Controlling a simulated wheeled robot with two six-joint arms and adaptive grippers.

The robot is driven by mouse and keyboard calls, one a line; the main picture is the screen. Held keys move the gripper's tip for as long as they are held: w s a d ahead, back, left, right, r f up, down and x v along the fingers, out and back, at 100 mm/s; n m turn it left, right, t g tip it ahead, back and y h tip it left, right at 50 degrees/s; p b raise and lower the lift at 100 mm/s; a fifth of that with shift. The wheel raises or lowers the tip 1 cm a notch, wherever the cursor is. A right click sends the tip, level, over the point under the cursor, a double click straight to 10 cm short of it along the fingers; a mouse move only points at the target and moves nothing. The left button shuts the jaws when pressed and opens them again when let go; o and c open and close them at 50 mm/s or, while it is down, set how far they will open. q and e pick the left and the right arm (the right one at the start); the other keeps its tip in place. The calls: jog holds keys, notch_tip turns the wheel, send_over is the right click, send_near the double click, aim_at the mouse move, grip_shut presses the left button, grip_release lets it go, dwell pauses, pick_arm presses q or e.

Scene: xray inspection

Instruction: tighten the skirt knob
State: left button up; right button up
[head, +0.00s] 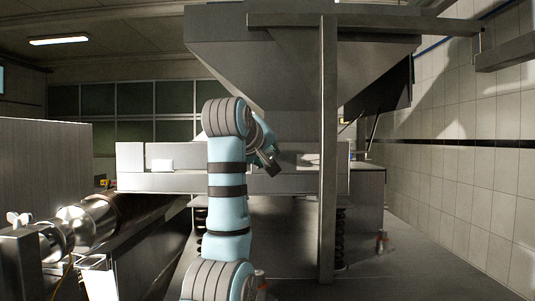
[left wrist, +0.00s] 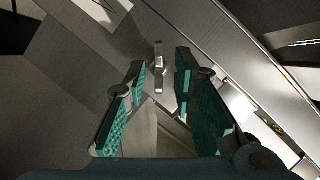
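In the left wrist view a small bright metal piece (left wrist: 158,68), which looks like the skirt knob, stands out from the grey sheet metal. It appears in the gap between the tips of my left gripper (left wrist: 161,68). The fingers, with teal pads, are apart on either side of it. I cannot tell whether the tips reach past it, and no contact shows. In the head view my left gripper (head: 268,163) is in front of the machine, below the big hopper (head: 290,60). I cannot make out the knob there. My right gripper is not in view.
A metal post (head: 328,200) stands just right of my left arm. A grey trough (head: 150,181) runs across behind the gripper. A steel roller pipe (head: 100,218) lies at the left. A tiled wall (head: 480,195) closes the right side.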

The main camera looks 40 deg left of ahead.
pick_arm(q)
jog(key=shift+w+f, duration=0.1)
jog(key=shift+w, duration=0.1)
grip_shut()
